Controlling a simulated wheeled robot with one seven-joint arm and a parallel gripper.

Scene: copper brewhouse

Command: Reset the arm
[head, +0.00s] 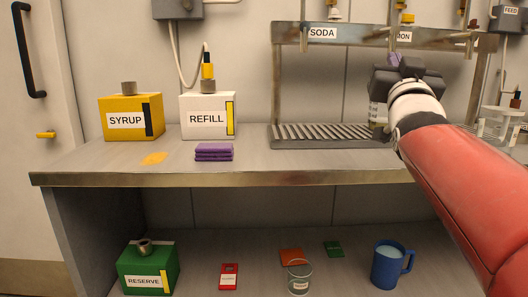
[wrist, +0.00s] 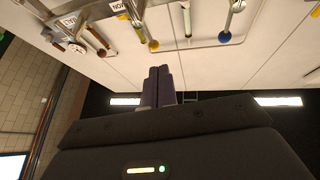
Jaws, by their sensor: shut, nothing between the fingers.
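My red arm reaches in from the right of the head view, bent up in front of the dispenser rack. My gripper (head: 394,59) is raised above the counter, in front of the rack's right part, and partly hides it. In the wrist view my gripper (wrist: 158,70) has its two dark fingers pressed together, pointing up, with nothing between them. The wrist camera looks up along the wall toward a dark ceiling with bright lamps.
The counter (head: 90,179) holds a yellow SYRUP box (head: 148,105), a white REFILL box (head: 188,105), folded purple cloths (head: 214,152) and a yellow spill (head: 154,158). The dispenser rack (head: 350,39) stands right. Below are a green RESERVE box (head: 165,262) and a blue mug (head: 384,268).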

